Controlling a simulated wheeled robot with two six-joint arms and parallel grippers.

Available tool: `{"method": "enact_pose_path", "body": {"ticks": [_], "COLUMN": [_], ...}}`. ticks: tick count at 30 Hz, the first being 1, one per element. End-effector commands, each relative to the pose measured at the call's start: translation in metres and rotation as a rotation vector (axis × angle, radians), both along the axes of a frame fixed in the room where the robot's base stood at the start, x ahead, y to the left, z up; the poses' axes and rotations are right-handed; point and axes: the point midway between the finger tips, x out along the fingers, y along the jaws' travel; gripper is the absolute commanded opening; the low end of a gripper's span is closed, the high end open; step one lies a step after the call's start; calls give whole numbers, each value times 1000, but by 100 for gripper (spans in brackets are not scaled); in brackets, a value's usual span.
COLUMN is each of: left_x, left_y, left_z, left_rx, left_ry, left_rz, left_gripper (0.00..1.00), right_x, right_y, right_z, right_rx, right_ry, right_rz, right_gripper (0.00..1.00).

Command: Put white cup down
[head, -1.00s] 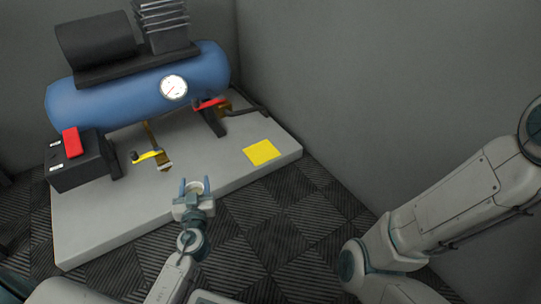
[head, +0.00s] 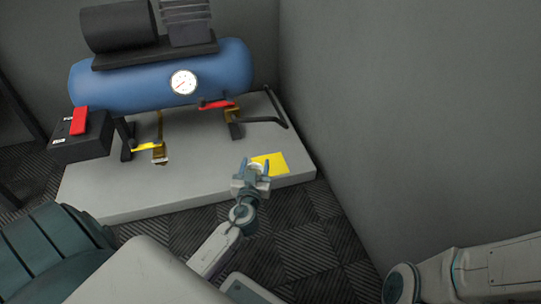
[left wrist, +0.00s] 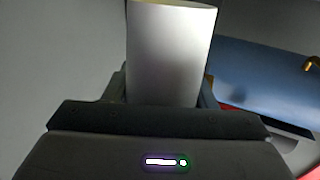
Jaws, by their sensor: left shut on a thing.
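The white cup (left wrist: 170,55) fills the upper middle of the left wrist view as a pale, plain cylinder between my fingers. In the head view, my left gripper (head: 254,170) is shut on the cup, and only a small white part of it shows between the fingers. The gripper and cup appear over the left part of a yellow square (head: 277,161) on the grey platform (head: 200,180). I cannot tell the height of the cup above the platform. My right gripper is outside both views; only part of the right arm shows at lower right.
A blue compressor tank (head: 150,80) with a round gauge (head: 183,82) stands on the platform. A red-handled valve (head: 217,104), a yellow-handled valve (head: 147,147) and a black box (head: 82,138) are in front. A grey wall (head: 400,110) rises at the right.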

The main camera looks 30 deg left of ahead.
Motion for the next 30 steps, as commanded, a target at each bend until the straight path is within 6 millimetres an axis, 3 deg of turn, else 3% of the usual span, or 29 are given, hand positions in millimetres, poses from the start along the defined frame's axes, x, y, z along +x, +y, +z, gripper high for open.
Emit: {"method": "enact_pose_path", "body": {"ticks": [6, 12, 21, 27, 30], "left_x": [57, 96, 118, 117, 117], "left_y": [26, 43, 53, 52, 52], "left_z": [-9, -12, -13, -45, -50], "left_rx": [2, 0, 0, 0, 0], "left_ry": [-4, -2, -1, 0, 0], "left_rz": [1, 0, 1, 0, 0], "left_gripper": [29, 29, 29, 29, 29], "right_x": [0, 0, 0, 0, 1], "right_y": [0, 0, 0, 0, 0], "right_z": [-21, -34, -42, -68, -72], "right_rx": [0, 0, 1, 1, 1], "right_ry": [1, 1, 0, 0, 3], "right_rz": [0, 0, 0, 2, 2], "right_gripper": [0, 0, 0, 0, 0]}}
